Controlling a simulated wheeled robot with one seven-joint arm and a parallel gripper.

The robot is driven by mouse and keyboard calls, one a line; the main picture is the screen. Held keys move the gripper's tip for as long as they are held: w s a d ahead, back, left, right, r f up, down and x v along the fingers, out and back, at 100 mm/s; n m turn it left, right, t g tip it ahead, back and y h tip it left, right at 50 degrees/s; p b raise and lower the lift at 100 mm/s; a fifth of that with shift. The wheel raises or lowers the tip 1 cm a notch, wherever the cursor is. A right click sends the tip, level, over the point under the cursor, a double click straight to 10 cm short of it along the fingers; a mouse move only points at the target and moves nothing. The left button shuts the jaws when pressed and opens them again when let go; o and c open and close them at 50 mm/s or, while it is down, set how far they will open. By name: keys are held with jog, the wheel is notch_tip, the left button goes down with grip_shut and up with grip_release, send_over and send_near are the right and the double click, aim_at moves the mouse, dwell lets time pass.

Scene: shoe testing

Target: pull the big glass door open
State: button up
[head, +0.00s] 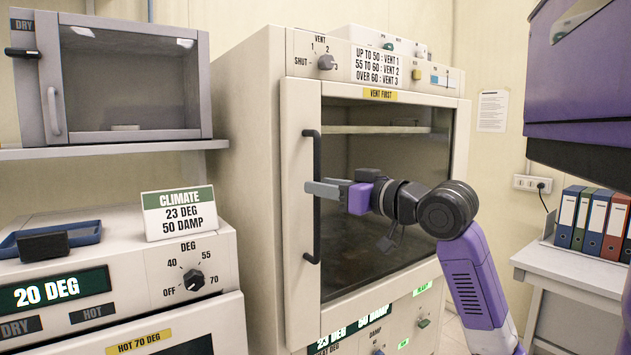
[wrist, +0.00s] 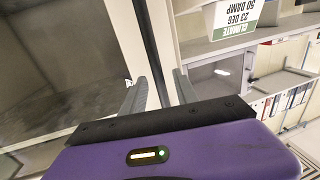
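The big glass door (head: 385,225) has a cream frame and a dark window, and it looks closed on its cabinet. Its black vertical bar handle (head: 314,235) is on the left side of the frame. My gripper (head: 322,188) is level with the upper-middle part of the handle, and its grey fingers cover a short stretch of it. In the wrist view my gripper (wrist: 160,88) has its two fingers apart, with a gap between them.
A vent knob (head: 327,62) and a yellow "VENT FIRST" label (head: 380,95) are above the door. A smaller glass-fronted box (head: 125,85) stands on a shelf at left. A climate sign (head: 180,213) stands below it. Binders (head: 590,225) stand on a bench at right.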

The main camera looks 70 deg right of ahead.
jog(key=shift+x, duration=1.2)
jog(key=shift+s, duration=0.1)
grip_shut()
dwell(0.5)
